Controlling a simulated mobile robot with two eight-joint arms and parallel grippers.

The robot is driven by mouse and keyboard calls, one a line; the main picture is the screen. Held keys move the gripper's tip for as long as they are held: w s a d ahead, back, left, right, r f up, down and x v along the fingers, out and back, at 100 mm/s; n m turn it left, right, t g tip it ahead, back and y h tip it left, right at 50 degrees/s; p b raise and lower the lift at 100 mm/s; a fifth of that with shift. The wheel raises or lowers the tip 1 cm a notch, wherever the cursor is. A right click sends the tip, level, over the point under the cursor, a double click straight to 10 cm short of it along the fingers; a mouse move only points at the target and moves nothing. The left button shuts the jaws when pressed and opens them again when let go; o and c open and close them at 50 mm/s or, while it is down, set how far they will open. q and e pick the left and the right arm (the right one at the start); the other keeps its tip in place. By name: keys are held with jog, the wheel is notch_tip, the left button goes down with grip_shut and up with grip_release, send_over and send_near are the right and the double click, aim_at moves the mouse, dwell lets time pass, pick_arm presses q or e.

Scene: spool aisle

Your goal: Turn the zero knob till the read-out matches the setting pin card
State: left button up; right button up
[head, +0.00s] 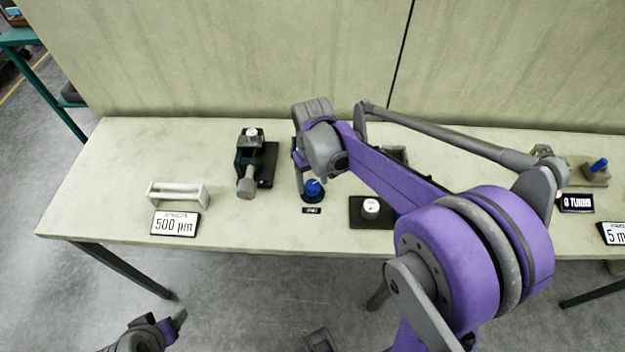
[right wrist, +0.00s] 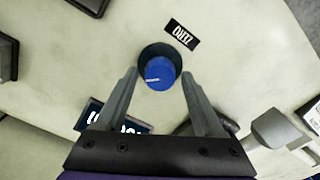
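The blue zero knob (right wrist: 159,73), with a white pointer mark, sits on a dark round base beside a ZERO label (right wrist: 180,36). In the head view the knob (head: 313,188) is partly covered by my right gripper (head: 308,180). My right gripper (right wrist: 159,79) is open over the knob, one fingertip on each side, with small gaps to the blue cap. A dark read-out (right wrist: 115,118) with white characters is mostly hidden behind a finger and the palm. A card reading 500 µm (head: 175,224) lies at the bench's front left. My left gripper (head: 166,328) is low at bottom left, its opening unclear.
A micrometer-like device (head: 249,165) and a grey handled block (head: 178,194) stand left of the knob. A black pad with a white round piece (head: 371,206) is to the right. A 0 TURNS display (head: 577,203) is further right. My right arm covers much of the bench (head: 110,185).

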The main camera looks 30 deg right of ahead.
aim_at(313, 185)
jog(key=shift+o, duration=0.5)
notch_tip(313, 185, up, 11)
jog(key=shift+p, duration=0.45)
jog(key=s+a+f+t+p, duration=0.1)
jog(key=s+a+f+t, duration=0.1)
jog(key=s, duration=0.5)
jog(key=s+a+f+t+p, duration=0.1)
jog(key=s+a+f+t, duration=0.2)
jog(key=s, duration=0.5)
jog(key=shift+s+a+f, duration=0.25)
jog(key=shift+a+f, duration=0.3)
jog(key=shift+a, duration=0.4)
dwell(1.9)
